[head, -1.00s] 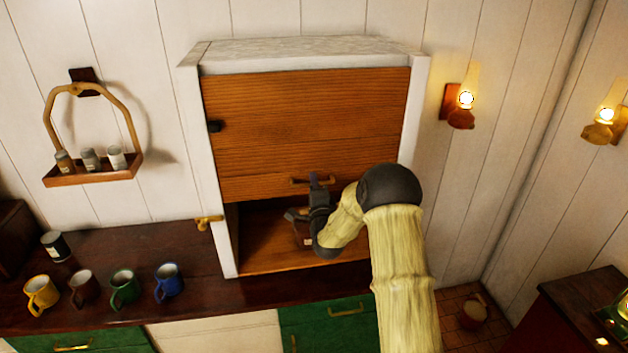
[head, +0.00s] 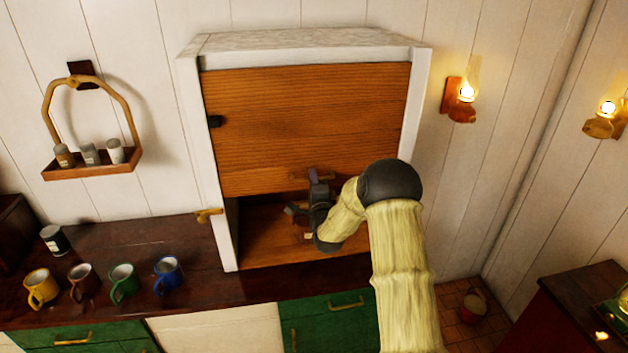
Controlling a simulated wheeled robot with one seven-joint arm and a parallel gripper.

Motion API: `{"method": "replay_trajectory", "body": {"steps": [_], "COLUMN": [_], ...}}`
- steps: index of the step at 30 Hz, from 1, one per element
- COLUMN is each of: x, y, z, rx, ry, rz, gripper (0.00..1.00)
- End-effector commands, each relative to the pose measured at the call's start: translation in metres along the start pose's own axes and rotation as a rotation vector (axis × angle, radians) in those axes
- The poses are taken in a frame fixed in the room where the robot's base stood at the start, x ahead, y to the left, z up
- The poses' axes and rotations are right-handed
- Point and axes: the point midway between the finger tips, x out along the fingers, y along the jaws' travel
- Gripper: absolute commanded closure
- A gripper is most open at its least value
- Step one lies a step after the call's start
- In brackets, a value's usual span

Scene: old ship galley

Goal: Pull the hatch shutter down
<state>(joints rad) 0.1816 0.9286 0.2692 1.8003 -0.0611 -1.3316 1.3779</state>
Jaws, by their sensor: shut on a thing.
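The hatch shutter (head: 305,120) is a brown wooden panel in a white frame (head: 190,130) on the wall. It covers most of the opening, and a gap (head: 270,225) shows below its bottom edge. A small brass-coloured handle (head: 328,175) is near that bottom edge, partly hidden behind my gripper. My gripper (head: 315,178) is at the handle, shut on it; the exact contact is hard to see. A dark latch-like knob (head: 214,121) is on the shutter's left side, and a brass catch (head: 209,215) is low on the frame's left post.
A hanging spice rack (head: 90,170) and wall lamps (head: 460,100) flank the hatch. Green drawers (head: 325,325) are below.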

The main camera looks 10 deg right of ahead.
Motion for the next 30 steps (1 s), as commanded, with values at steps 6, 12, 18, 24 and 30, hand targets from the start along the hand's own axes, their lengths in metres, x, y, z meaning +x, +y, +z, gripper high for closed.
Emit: {"method": "replay_trajectory", "body": {"steps": [6, 12, 18, 24, 30], "x": [-0.007, -0.013, -0.019, -0.026, -0.032], "y": [0.031, 0.061, 0.093, 0.124, 0.156], "z": [-0.001, 0.0, -0.001, 0.0, 0.0], "rx": [0.0, 0.001, 0.0, 0.001, 0.0], "ry": [0.001, 0.0, 0.0, 0.0, 0.0], "rz": [0.005, 0.006, 0.007, 0.006, 0.006], "gripper": [1.0, 1.0, 1.0, 1.0, 1.0]}}
